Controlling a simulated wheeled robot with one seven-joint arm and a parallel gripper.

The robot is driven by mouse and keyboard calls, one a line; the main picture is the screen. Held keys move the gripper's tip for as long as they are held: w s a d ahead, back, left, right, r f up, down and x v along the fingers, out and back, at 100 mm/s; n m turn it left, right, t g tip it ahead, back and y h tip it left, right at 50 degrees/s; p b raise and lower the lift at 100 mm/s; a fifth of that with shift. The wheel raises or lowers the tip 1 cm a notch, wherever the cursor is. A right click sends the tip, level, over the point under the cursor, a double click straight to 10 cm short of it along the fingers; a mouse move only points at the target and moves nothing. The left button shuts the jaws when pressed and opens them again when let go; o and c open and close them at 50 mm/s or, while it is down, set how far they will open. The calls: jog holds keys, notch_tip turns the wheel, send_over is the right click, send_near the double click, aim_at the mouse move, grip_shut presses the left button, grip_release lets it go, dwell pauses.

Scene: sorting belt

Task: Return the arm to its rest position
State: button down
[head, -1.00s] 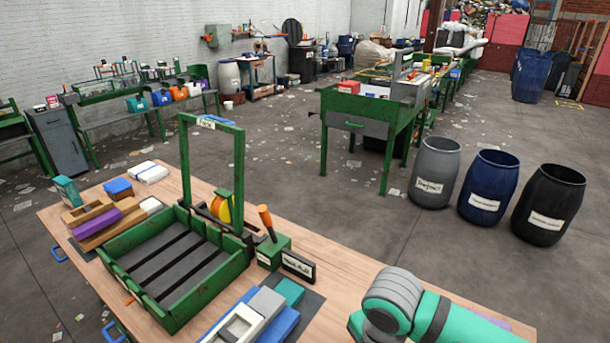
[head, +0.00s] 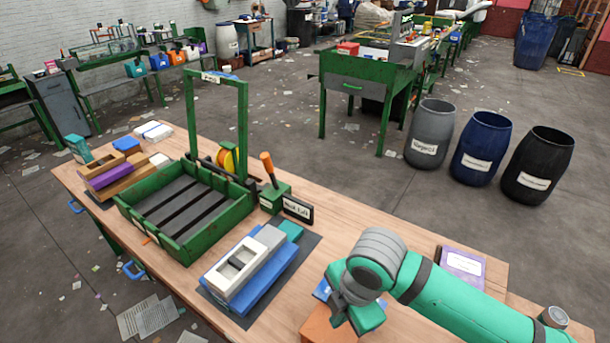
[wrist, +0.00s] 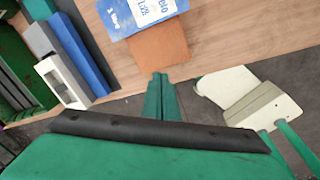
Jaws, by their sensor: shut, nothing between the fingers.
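My teal and grey arm (head: 440,300) reaches in from the lower right of the head view, over the near side of the wooden workbench (head: 408,243). My gripper is shut and empty; its two teal fingertips touch each other in the wrist view (wrist: 160,90). In the head view, the wrist hides most of the fingers. Just beyond the fingertips in the wrist view are a brown block (wrist: 160,48) and a blue box with a white label (wrist: 143,20). I cannot tell how far above the bench the fingers are.
A green slatted tray with a frame (head: 245,208) stands left on the bench. Grey, white and blue blocks (head: 250,278) lie on a dark mat nearer my gripper. A purple labelled item (head: 462,265) lies behind my arm. Several barrels (head: 480,150) stand on the floor beyond.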

jog(key=w+a+r+m+t+y, duration=0.1)
jog(key=w+a+r+t+y, duration=0.2)
jog(key=a, duration=0.6)
jog(key=w+a+r+t+y, duration=0.1)
jog(key=w+a+r+y, duration=0.35)
jog(key=a, duration=0.55)
jog(key=w+a+r+m+t+y, duration=0.45)
jog(key=a+r+m+t, duration=0.2)
jog(key=r, duration=0.35)
jog(key=s+d+f+m+t+h, duration=0.3)
jog(key=s+d+f+m+h, duration=0.25)
jog(key=f+m, duration=0.4)
jog(key=s+d+f+m+t+h, duration=0.45)
jog(key=f+m+h, duration=0.25)
jog(key=f+m, duration=0.25)
jog(key=s+d+f+n+g, duration=0.1)
jog(key=s+d+f, duration=0.3)
jog(key=s, duration=0.9)
jog(key=s+d+f+n+g+h, duration=0.1)
jog(key=s+d+f, duration=0.3)
jog(key=s, duration=0.8)
jog(key=shift+s+d+f+n+g, duration=0.2)
jog(key=shift+s+f+n+g, duration=0.2)
jog(key=shift+f+n+g, duration=0.4)
